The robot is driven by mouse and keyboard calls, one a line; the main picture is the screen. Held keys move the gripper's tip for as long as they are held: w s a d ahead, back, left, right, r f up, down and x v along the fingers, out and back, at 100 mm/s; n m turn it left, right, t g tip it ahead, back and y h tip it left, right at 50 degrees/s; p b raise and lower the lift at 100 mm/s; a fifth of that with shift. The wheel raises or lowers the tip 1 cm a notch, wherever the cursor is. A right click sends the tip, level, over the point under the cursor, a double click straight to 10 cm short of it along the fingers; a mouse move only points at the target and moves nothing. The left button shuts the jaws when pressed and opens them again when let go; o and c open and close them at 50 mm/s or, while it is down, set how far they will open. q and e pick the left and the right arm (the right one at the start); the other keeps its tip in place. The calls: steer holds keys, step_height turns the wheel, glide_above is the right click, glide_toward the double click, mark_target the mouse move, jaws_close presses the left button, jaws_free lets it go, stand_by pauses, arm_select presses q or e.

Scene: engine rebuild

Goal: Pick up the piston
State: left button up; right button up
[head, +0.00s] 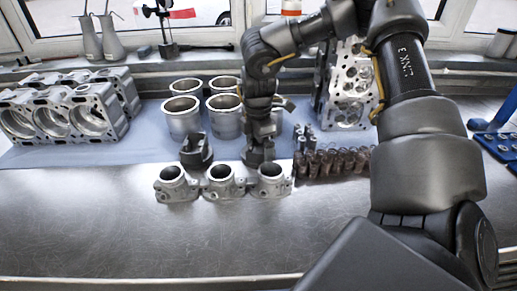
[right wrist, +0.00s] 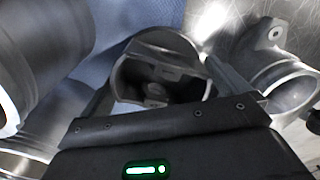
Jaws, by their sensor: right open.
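A dark grey piston (right wrist: 160,78) shows in the right wrist view, its hollow skirt facing the camera. My right gripper (head: 258,153) is lowered between the cylinder liners and the row of metal housings. Its jaws are open, with one finger on each side of the piston; I cannot tell whether they touch it. In the head view the gripper largely hides this piston. Another dark piston-like part (head: 196,150) stands to its left on the blue mat (head: 145,148). My left gripper is not in view.
Metal housings (head: 222,182) stand in a row just in front. Several cylinder liners (head: 182,119) stand behind. Small dark spring-like parts (head: 333,163) lie to the right, below a cylinder head (head: 352,92). An engine block (head: 62,106) is at the left. The front bench (head: 110,235) is clear.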

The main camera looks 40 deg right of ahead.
steer(key=c, duration=1.1)
steer(key=shift+r, duration=0.1)
